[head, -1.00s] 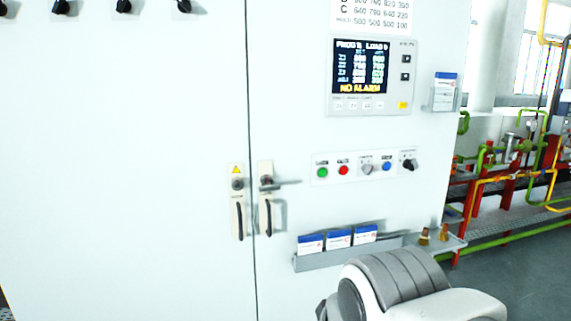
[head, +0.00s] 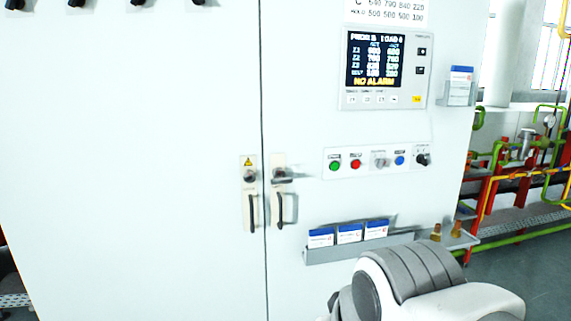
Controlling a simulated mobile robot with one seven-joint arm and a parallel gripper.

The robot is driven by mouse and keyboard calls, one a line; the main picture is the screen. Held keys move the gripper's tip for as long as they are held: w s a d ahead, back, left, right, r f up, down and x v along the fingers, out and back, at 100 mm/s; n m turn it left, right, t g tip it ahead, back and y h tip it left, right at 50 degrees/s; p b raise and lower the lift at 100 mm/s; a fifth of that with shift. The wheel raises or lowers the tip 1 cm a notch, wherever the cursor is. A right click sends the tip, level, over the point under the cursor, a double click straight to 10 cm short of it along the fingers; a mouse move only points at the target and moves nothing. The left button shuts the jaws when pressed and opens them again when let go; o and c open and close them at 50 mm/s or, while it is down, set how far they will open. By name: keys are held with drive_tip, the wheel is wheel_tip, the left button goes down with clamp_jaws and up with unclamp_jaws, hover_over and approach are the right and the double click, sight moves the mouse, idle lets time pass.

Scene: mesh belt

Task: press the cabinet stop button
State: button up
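The white cabinet (head: 180,220) fills most of the head view. On its right door is a pale button strip (head: 343,153) below the display. The strip has a green button (head: 335,166), a red button (head: 355,164), a grey knob (head: 380,161), a blue button (head: 399,160) and a black rotary switch (head: 422,160). The labels above them are too small to read. A grey and white part of my arm shows at the bottom right, below the strip and apart from it. My gripper is not in view.
A display panel (head: 386,70) reads NO ALARM. Door handles (head: 280,205) stick out left of the strip. A tray (head: 330,255) with cards juts out below it, beside a small shelf with brass-coloured pieces (head: 456,229). Pipes (head: 530,150) stand at the right over open floor.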

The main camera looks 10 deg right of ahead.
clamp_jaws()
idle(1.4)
